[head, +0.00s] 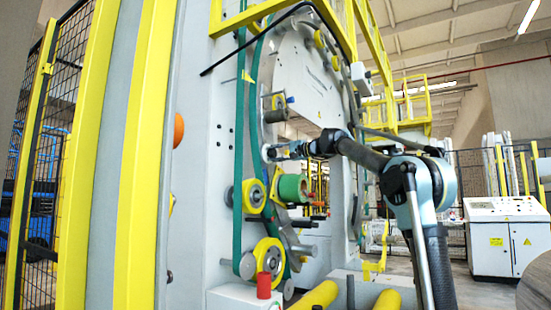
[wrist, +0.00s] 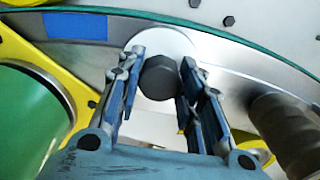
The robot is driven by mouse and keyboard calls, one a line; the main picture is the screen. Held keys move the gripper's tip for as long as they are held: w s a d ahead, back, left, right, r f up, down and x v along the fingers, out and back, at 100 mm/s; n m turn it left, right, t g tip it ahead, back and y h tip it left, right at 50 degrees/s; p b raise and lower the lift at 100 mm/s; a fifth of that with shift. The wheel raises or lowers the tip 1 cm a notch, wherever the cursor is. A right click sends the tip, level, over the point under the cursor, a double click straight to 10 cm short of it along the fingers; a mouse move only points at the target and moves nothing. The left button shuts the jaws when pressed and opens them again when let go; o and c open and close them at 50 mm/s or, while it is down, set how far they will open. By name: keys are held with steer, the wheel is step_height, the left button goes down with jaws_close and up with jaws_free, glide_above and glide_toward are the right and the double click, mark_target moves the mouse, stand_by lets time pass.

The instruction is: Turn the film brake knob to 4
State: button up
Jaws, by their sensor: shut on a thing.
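The film brake knob (wrist: 159,80) is a dark, faceted knob in front of a pale round plate in the wrist view. My gripper (wrist: 162,58) has one blue-grey finger on each side of it and is shut on it. In the head view my gripper (head: 272,152) reaches left from the dark arm to the machine's curved ring, above the green roll (head: 292,188). The knob cannot be made out there. No numbers or pointer on the knob can be read in either view.
In the wrist view the green roll (wrist: 35,120) with its yellow flange is close on the left, and a dark roller (wrist: 285,130) is on the right. In the head view a yellow wheel (head: 253,195) sits below my gripper. A white control cabinet (head: 505,235) stands far right.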

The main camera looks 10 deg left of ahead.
steer(key=shift+w, duration=0.1)
steer(key=o, duration=1.1)
steer(key=shift+w+f, duration=0.1)
steer(key=shift+c, duration=0.2)
steer(key=v, duration=1.2)
steer(key=s+d+f+g+h, duration=0.1)
steer(key=s+d+f+h, duration=0.4)
steer(key=f, duration=1.9)
steer(key=s+d+f+n+g+h, duration=0.1)
steer(key=s+d+f+h, duration=0.5)
steer(key=s+d+f, duration=1)
steer(key=s+d+f+n+g+h, duration=0.1)
steer(key=s+d+f+g+h, duration=0.1)
steer(key=s+d+f+h, duration=0.4)
steer(key=s+d+f, duration=0.2)
steer(key=s+f, duration=0.5)
steer(key=f, duration=0.6)
steer(key=s+d+f, duration=0.3)
steer(key=s+f, duration=0.4)
steer(key=f, duration=0.6)
steer(key=shift+s+d, duration=0.2)
